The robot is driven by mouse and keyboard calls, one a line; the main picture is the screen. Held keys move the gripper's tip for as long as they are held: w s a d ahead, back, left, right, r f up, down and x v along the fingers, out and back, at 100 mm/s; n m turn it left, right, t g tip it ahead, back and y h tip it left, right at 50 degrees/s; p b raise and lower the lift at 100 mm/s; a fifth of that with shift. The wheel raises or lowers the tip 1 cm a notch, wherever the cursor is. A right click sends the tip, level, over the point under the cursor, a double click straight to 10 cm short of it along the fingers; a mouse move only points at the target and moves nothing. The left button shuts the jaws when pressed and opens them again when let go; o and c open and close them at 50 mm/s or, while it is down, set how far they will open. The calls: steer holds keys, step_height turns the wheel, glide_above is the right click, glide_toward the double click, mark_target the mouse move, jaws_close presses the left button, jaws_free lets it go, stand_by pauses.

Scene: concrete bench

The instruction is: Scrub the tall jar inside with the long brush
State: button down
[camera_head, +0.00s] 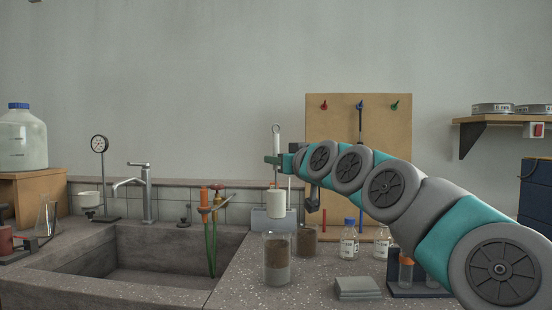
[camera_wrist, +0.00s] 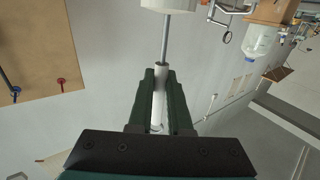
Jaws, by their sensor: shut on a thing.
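My gripper (camera_head: 275,160) is shut on the upright handle of the long brush, whose white cylindrical head (camera_head: 276,203) hangs downward. In the wrist view, my gripper's fingers (camera_wrist: 160,90) close around the brush's handle, with its grey shaft (camera_wrist: 166,40) running to the white head at the top edge. A tall clear glass jar (camera_head: 278,262) stands on the bench, brown in its upper part and greyish lower down. The brush head appears just above the jar's mouth, apart from it. Exact alignment in depth cannot be told.
A second brown-stained jar (camera_head: 306,240) stands behind right, with blue-capped bottles (camera_head: 349,242) beyond. A stack of grey pads (camera_head: 358,288) lies in front right. A pegboard (camera_head: 340,125) stands behind my arm.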

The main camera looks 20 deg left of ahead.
mark_target(277, 219)
steer(key=shift+f+b, duration=4)
steer(key=shift+f, duration=3.15)
steer(key=shift+r, duration=0.15)
